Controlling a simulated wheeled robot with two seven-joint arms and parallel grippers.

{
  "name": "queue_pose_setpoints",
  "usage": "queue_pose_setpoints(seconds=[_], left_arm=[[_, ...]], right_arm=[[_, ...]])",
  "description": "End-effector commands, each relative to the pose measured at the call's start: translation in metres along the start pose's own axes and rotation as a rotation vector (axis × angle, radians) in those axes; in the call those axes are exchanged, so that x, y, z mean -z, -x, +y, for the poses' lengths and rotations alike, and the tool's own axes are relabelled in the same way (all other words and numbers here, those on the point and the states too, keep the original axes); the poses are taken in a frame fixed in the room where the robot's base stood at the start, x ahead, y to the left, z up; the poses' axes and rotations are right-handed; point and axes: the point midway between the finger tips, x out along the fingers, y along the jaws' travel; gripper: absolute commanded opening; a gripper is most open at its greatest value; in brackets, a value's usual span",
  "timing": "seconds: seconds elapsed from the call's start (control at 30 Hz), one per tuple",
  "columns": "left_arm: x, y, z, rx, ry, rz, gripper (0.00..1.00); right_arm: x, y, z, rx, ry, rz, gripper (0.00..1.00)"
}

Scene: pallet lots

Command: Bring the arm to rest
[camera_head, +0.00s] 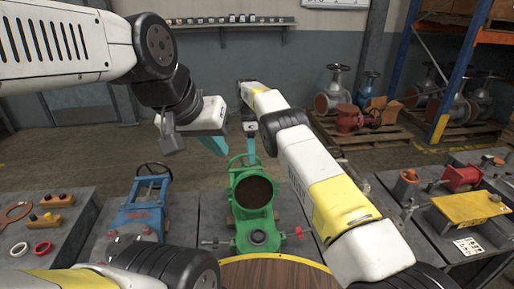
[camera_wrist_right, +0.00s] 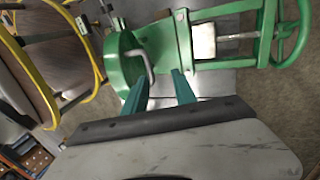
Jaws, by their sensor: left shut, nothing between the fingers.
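My left gripper (camera_head: 217,147) is shut and empty, raised in the air left of centre, its teal fingers pointing down and right. The left arm comes in from the upper left. My right gripper (camera_head: 250,145) hangs over the far side of a green valve (camera_head: 246,212). In the right wrist view my right gripper (camera_wrist_right: 160,75) shows two teal fingers apart with nothing clearly held. The green valve (camera_wrist_right: 181,42) lies beyond them, and a grey curved handle (camera_wrist_right: 146,66) shows near the fingertips. Contact with the valve cannot be told.
A blue valve (camera_head: 142,208) stands left of the green one on the grey benches. Red and white rings and wooden blocks lie at far left. A yellow plate (camera_head: 470,207) and red fittings (camera_head: 461,178) are at right. Pallets with valves and a rack stand behind.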

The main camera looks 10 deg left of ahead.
Motion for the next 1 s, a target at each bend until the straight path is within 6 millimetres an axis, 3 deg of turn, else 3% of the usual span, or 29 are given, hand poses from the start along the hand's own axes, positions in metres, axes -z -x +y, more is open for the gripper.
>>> queue_pose_setpoints(seconds=[0.3, 0.4, 0.47, 0.67, 1.0], left_arm=[[0.0, 0.0, 0.0, 0.0, 0.0, 0.0, 0.0], [0.0, 0.0, 0.0, 0.0, 0.0, 0.0, 0.0], [0.0, 0.0, 0.0, 0.0, 0.0, 0.0, 0.0], [0.0, 0.0, 0.0, 0.0, 0.0, 0.0, 0.0], [0.0, 0.0, 0.0, 0.0, 0.0, 0.0, 0.0]], right_arm=[[0.0, 0.001, 0.0, -0.001, 0.001, -0.001, 0.33], [0.006, 0.009, 0.002, 0.009, 0.009, -0.008, 0.33], [0.013, 0.022, 0.004, 0.024, 0.023, -0.018, 0.33], [0.054, 0.084, 0.025, 0.111, 0.12, -0.068, 0.33], [0.12, 0.172, 0.099, 0.297, 0.34, -0.103, 0.33]])
